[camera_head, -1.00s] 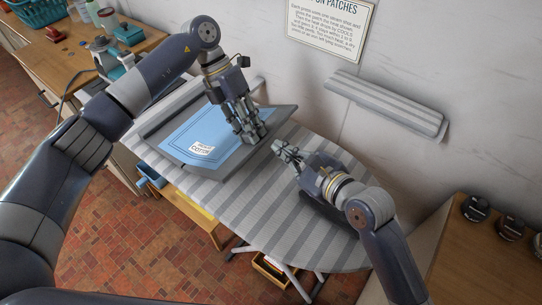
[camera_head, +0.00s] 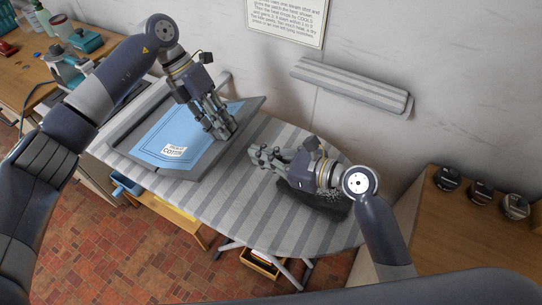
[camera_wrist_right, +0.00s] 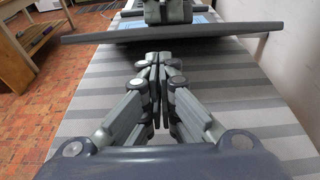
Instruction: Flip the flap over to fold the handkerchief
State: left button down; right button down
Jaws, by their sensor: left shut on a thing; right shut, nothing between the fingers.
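The light blue handkerchief (camera_head: 190,130), with darker border lines and a white printed label (camera_head: 174,152), lies on a dark grey board (camera_head: 193,172). A sliver of blue shows in the right wrist view behind the board's edge (camera_wrist_right: 150,33). My left gripper (camera_head: 226,134) points down at the handkerchief's right end and is shut on it. Its fingers hide the grasped part, so I cannot tell how the flap lies. My right gripper (camera_head: 254,153) is shut and empty, just right of the dark board, above the striped surface. In the right wrist view its fingertips (camera_wrist_right: 159,58) meet.
The striped grey ironing board (camera_head: 228,205) is clear in front. A dark grey item (camera_head: 310,197) lies under my right wrist. A striped padded shelf (camera_head: 350,85) juts from the wall. Wooden counters stand at left (camera_head: 25,75) and right (camera_head: 440,225).

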aim_at(231, 141)
jog(key=x, duration=0.5)
jog(key=shift+w+a+r, duration=0.1)
jog(key=shift+a+r, duration=0.05)
jog(key=shift+r, duration=0.3)
jog(key=shift+w+a+r, duration=0.1)
jog(key=shift+r, duration=0.3)
jog(key=shift+w+a+r, duration=0.1)
jog(key=shift+a+r, duration=0.1)
jog(key=shift+r, duration=0.25)
pick_arm(q)
jog(key=c, duration=1.3)
grip_release()
jog(key=shift+s+d+f, duration=0.1)
jog(key=shift+f, duration=0.05)
pick_arm(e)
jog(key=shift+r, duration=0.1)
